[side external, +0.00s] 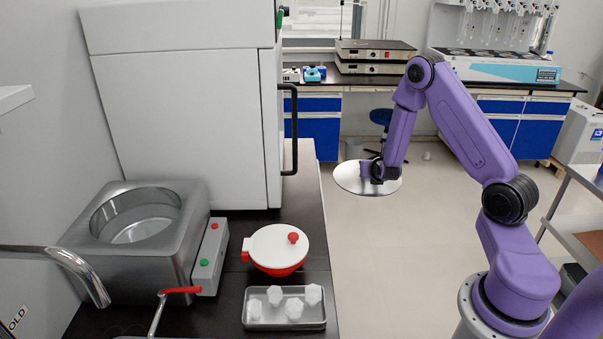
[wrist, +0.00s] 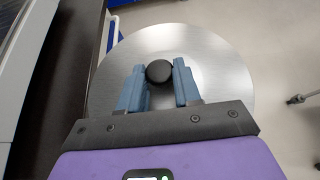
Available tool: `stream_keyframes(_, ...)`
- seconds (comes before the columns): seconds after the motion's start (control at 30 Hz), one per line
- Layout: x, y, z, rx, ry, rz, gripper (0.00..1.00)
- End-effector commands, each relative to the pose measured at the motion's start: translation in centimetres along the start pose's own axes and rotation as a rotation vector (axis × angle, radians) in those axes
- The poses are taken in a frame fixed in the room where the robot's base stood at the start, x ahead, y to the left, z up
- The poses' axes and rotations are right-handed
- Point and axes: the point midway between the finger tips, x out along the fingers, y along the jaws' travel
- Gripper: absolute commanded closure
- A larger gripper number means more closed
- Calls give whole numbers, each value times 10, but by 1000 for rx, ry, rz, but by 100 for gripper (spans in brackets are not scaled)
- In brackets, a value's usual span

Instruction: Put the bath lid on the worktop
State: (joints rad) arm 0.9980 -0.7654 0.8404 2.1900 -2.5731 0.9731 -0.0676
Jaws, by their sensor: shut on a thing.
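The bath lid (wrist: 215,60) is a round, shiny metal disc with a black knob (wrist: 159,71) at its middle. My gripper (wrist: 158,76) is shut on the knob, one blue-grey finger on each side of it. In the side external view my gripper (side external: 376,172) holds the lid (side external: 352,182) in the air, roughly level, beyond the right edge of the worktop.
A white-lidded red pot (side external: 274,244) and a tray (side external: 287,323) with several white lumps sit on the worktop. A tall white cabinet (side external: 188,120) with a black handle (side external: 291,130) stands behind. A control box (side external: 209,258) and a metal spout (side external: 75,266) are by the bath.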

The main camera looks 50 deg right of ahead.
Motion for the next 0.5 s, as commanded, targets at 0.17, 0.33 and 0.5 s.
stream_keyframes(0.17,2,-1,-20,-55,-1,100,100)
stream_keyframes(0.33,2,1,-29,-80,-4,149,100)
stream_keyframes(0.5,2,26,-30,-88,-7,163,100)
